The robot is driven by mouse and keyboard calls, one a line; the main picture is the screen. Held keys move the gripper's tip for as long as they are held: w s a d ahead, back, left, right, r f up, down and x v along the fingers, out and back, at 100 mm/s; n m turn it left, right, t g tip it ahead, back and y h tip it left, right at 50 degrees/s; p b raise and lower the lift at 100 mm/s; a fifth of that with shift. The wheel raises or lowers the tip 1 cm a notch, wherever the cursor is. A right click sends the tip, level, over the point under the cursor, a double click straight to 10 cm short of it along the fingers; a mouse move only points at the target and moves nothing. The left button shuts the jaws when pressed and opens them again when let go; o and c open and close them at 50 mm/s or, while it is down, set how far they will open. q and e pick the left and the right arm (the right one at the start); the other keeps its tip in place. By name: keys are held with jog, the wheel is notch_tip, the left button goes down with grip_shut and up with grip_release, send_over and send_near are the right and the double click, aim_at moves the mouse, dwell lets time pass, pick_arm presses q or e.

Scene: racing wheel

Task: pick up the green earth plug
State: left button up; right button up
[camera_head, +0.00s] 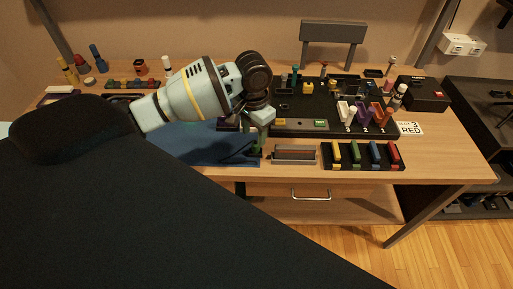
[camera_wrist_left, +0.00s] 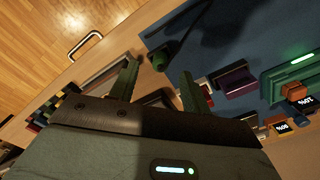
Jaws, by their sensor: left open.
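The green earth plug (camera_wrist_left: 159,60) looks dark green, with a thick lead running up and right over the blue mat (camera_wrist_left: 215,35) in the left wrist view. In the head view it is mostly hidden by my gripper; a bit of green shows near the mat's (camera_head: 195,146) right edge. My left gripper (camera_wrist_left: 158,72) is open and points down, with the plug seen between its two fingertips. The fingers do not visibly touch it. The left gripper (camera_head: 259,143) also shows in the head view. My right gripper is out of view.
A black board (camera_head: 290,128) with several parts lies behind. A drawer handle (camera_head: 311,195) is below the table's front edge.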

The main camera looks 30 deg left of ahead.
aim_at(256, 143)
pick_arm(q)
jog(key=shift+w+f, duration=0.1)
jog(key=shift+f, duration=0.4)
jog(key=shift+w+f, duration=0.1)
jog(key=shift+f, duration=0.1)
jog(key=f, duration=0.4)
jog(key=shift+w+f+b, duration=0.3)
jog(key=shift+w+f, duration=0.05)
jog(key=shift+f, duration=0.05)
grip_shut()
jog(key=shift+r, duration=0.15)
